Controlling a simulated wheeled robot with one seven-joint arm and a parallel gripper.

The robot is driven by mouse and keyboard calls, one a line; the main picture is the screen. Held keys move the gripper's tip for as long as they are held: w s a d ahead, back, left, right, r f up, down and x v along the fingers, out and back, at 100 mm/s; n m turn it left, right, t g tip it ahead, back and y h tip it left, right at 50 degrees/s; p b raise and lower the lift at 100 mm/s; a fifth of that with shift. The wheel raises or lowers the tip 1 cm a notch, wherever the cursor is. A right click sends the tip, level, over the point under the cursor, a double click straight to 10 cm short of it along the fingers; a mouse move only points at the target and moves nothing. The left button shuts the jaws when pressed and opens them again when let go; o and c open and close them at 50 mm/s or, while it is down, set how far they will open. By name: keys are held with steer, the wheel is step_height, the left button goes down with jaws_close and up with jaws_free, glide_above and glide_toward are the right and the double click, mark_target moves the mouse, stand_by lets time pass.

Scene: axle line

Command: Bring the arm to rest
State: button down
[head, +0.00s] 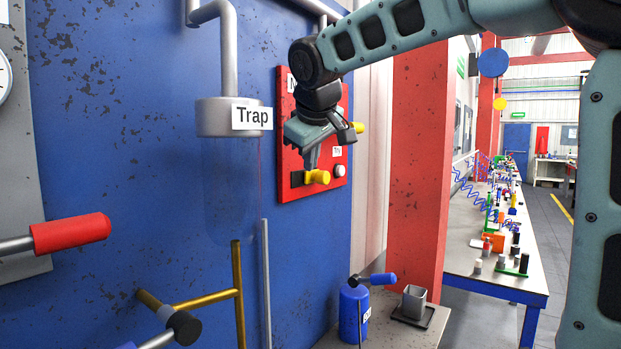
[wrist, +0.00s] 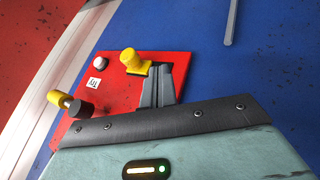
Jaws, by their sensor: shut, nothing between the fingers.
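My gripper (head: 311,160) is at the end of my teal arm, which reaches in from the upper right in the head view. Its fingers are shut and empty, and point down in front of a red panel (head: 328,118) on the blue wall. In the wrist view the shut fingers (wrist: 157,85) lie close beside a yellow knob (wrist: 133,62) on the red panel (wrist: 172,60); I cannot tell whether they touch it. The yellow knob also shows in the head view (head: 317,177), just below the fingertips. A white round button (head: 340,171) sits right of it.
A grey cylinder with a "Trap" label (head: 215,117) hangs left of my gripper. A red-handled lever (head: 70,233) and brass pipes (head: 240,290) are lower left. A blue bottle (head: 352,310) and grey cup (head: 414,301) stand below. A red column (head: 417,150) and long workbench (head: 500,280) are right.

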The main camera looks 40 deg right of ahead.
steer(key=shift+b+v, duration=0.45)
steer(key=shift+v, duration=1.55)
step_height(320, 180, down, 18)
steer(key=s+a+g+y, duration=0.2)
steer(key=s+a+f+m+g+y, duration=0.1)
steer(key=s+f+m, duration=0.1)
steer(key=s+f, duration=0.55)
steer(key=s+a+f+m+g+y, duration=0.1)
steer(key=s+f, duration=0.4)
steer(key=f, duration=0.6)
steer(key=s+a+f+n+g+b, duration=0.1)
steer(key=s+a+n+b, duration=0.3)
steer(key=a, duration=0.5)
steer(key=s+a+f+n+g+b, duration=0.1)
steer(key=s+a+f+n+b, duration=0.2)
steer(key=s+a, duration=0.5)
steer(key=shift+s+a+f+n+g+b, duration=0.4)
steer(key=shift+a+f+b, duration=0.1)
steer(key=shift+a+f, duration=0.15)
steer(key=shift+w, duration=0.1)
